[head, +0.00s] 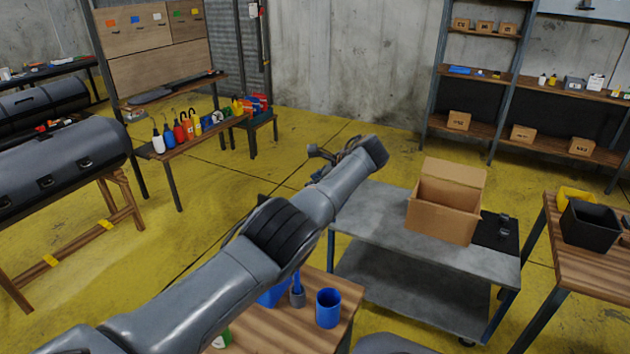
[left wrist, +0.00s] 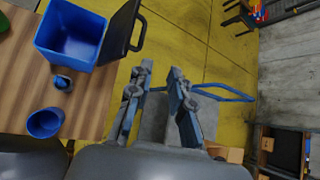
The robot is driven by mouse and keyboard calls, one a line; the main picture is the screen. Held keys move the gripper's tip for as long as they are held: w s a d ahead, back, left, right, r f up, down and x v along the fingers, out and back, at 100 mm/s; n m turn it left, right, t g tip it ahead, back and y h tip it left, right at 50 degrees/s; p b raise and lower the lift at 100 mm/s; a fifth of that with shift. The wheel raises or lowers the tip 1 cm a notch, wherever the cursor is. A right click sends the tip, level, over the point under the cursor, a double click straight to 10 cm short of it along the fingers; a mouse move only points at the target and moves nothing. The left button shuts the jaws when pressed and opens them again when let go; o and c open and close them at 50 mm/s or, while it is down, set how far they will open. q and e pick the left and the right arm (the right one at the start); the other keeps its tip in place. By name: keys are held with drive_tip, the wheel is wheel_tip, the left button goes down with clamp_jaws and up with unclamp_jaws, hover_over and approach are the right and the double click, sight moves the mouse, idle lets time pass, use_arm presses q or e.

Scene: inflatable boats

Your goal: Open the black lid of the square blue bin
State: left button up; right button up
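The square blue bin (left wrist: 68,52) stands on a wooden table in the left wrist view, its inside open to view. Its black lid (left wrist: 120,32) is swung back off the opening, beyond the bin's right rim, with a black handle on its outer side. In the head view my left arm hides most of the bin; a blue part of it (head: 272,296) shows. The lid cannot be made out there. My left gripper (left wrist: 161,70) is open and empty, to the right of the bin and lid, apart from both. It also shows in the head view (head: 315,163). My right gripper is not in view.
A blue cup (head: 328,309) and a grey-blue object (head: 297,298) stand near the bin on the wooden table (head: 318,341). A grey metal cart (head: 372,212) with a cardboard box (head: 443,208) stands to the right. Yellow floor lies clear beyond.

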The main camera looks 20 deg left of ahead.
use_arm(q)
drive_tip(key=shift+a, duration=0.1)
drive_tip(key=v, duration=1.2)
idle(0.4)
